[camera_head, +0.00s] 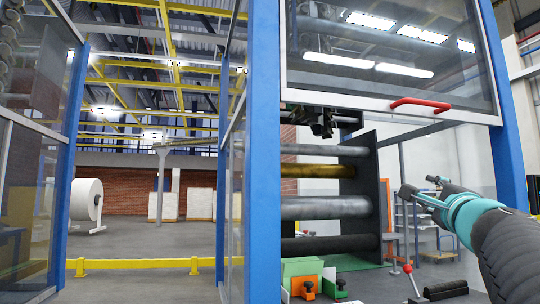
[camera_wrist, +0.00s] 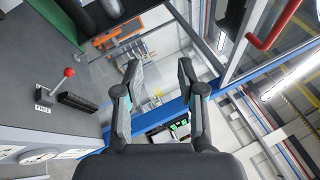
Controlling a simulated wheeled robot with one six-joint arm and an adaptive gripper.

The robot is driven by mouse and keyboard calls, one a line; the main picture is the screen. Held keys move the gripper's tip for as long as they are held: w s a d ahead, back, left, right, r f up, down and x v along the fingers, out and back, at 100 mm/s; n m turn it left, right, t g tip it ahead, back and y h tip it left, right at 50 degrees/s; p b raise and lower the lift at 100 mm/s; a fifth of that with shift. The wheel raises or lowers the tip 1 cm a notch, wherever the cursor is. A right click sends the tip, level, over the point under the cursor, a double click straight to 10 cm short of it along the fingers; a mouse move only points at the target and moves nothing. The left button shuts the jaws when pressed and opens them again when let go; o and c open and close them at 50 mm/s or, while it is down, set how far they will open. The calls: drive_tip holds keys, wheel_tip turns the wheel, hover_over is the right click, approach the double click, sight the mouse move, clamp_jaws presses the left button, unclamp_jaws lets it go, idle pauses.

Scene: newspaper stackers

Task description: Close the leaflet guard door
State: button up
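The guard door (camera_head: 390,60) is a clear panel in a pale frame, set between blue posts. It is raised, and the opening below it shows the machine's rollers (camera_head: 325,207). A red bar handle (camera_head: 420,105) is on its lower edge; it also shows in the wrist view (camera_wrist: 272,28) at the upper right. My gripper (camera_head: 420,188) is below and slightly right of the handle, apart from it. In the wrist view my gripper (camera_wrist: 159,68) is open, with nothing between its fingers.
A blue post (camera_head: 508,130) stands close to my arm. A lever with a red knob (camera_head: 408,269) stands low in front; it also shows in the wrist view (camera_wrist: 69,73). Green and orange parts (camera_head: 304,275) are at the opening's base. A yellow rail (camera_head: 140,264) crosses the left floor.

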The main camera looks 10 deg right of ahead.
drive_tip(key=t+h+p, duration=0.1)
drive_tip(key=t+h, duration=0.1)
approach(430, 104)
drive_tip(key=s+f, duration=0.2)
drive_tip(key=shift+n, duration=0.3)
drive_tip(key=p+x, duration=0.2)
drive_tip(key=x, duration=0.2)
drive_tip(key=p+x, duration=0.1)
drive_tip(key=x, duration=0.4)
drive_tip(key=a+p+x, duration=0.1)
drive_tip(key=p+x, duration=0.1)
drive_tip(key=x, duration=0.2)
drive_tip(key=shift+w+r+p, duration=0.15)
drive_tip(key=shift+r+p, duration=0.15)
drive_tip(key=shift+r, duration=0.15)
drive_tip(key=shift+d, duration=0.1)
clamp_jaws()
